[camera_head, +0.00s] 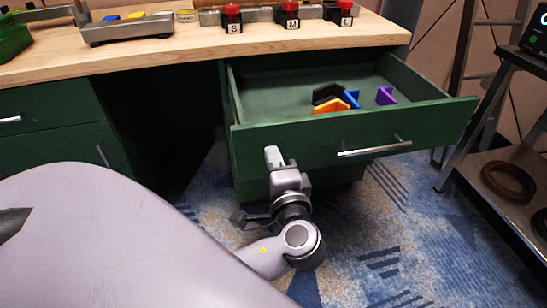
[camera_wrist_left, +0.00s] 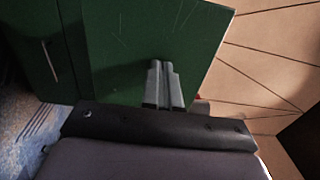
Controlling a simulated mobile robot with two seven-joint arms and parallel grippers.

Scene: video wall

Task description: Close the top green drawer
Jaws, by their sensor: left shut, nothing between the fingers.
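The top green drawer (camera_head: 300,148) is pulled well out from under the desk, with a silver bar handle (camera_head: 374,147) on its front. Inside lie black, orange, blue and purple angled pieces (camera_head: 335,98). My left gripper (camera_head: 273,156) is shut and empty, its fingertips in front of the left part of the drawer front, left of the handle. In the left wrist view the shut fingers (camera_wrist_left: 163,82) point at a green panel (camera_wrist_left: 135,35); I cannot tell whether they touch it. My right gripper is not in view.
The wooden desktop (camera_head: 200,50) holds several red-topped blocks (camera_head: 232,18), a metal scale-like tray (camera_head: 127,28) and a green basket (camera_head: 14,40). A metal shelf cart (camera_head: 490,165) with a brown ring (camera_head: 508,183) stands right of the drawer. Blue patterned carpet lies below.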

